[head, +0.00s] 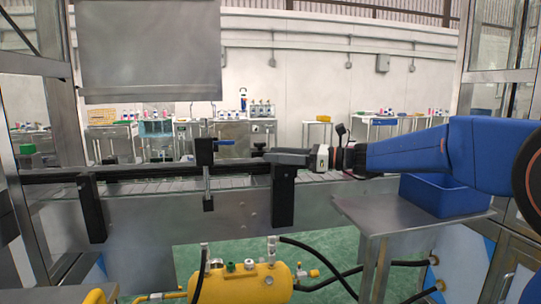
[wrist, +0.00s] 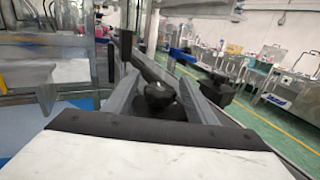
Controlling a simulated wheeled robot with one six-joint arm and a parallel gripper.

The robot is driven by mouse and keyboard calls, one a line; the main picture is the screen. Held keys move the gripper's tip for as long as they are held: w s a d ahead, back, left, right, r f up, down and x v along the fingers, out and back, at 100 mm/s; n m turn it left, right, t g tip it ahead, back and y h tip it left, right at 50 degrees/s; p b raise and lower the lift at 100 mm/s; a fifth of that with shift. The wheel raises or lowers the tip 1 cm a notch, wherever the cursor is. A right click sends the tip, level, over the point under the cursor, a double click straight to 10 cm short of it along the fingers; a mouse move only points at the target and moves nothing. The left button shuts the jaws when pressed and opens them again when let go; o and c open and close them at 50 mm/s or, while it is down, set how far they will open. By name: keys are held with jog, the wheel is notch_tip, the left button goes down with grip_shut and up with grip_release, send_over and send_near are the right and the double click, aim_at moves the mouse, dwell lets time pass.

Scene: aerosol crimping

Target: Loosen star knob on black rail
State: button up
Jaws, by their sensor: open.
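The black rail (head: 130,171) runs along the conveyor's near side in the head view, and part of it shows in the wrist view (wrist: 150,66). A black star knob (wrist: 158,93) is in the middle of the wrist view, near the rail's end. My gripper (head: 272,157) reaches in from the right at the rail's right part. Its two grey fingers are open, one on each side of the knob in the wrist view (wrist: 157,86). I cannot tell whether they touch it. In the head view the knob is not clearly seen, likely hidden by the fingers.
Black brackets (head: 283,195) hang below the rail. A blue bin (head: 445,196) sits on a steel side table (head: 385,215). A yellow tank (head: 240,284) is below.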

jog(key=shift+w+a, duration=0.25)
jog(key=shift+a, duration=0.9)
jog(key=shift+c, duration=0.2)
jog(key=c, duration=1)
jog(key=shift+s+n+g, duration=0.25)
jog(key=shift+n+g, duration=0.5)
jog(key=shift+g, duration=0.45)
jog(key=shift+s+n+g, duration=0.25)
jog(key=shift+n+g, duration=0.5)
jog(key=shift+g, duration=0.45)
jog(key=o, duration=1)
jog(key=shift+o, duration=0.2)
jog(key=shift+d, duration=0.1)
jog(key=w+d, duration=0.1)
jog(key=d, duration=1.6)
jog(key=shift+w, duration=0.2)
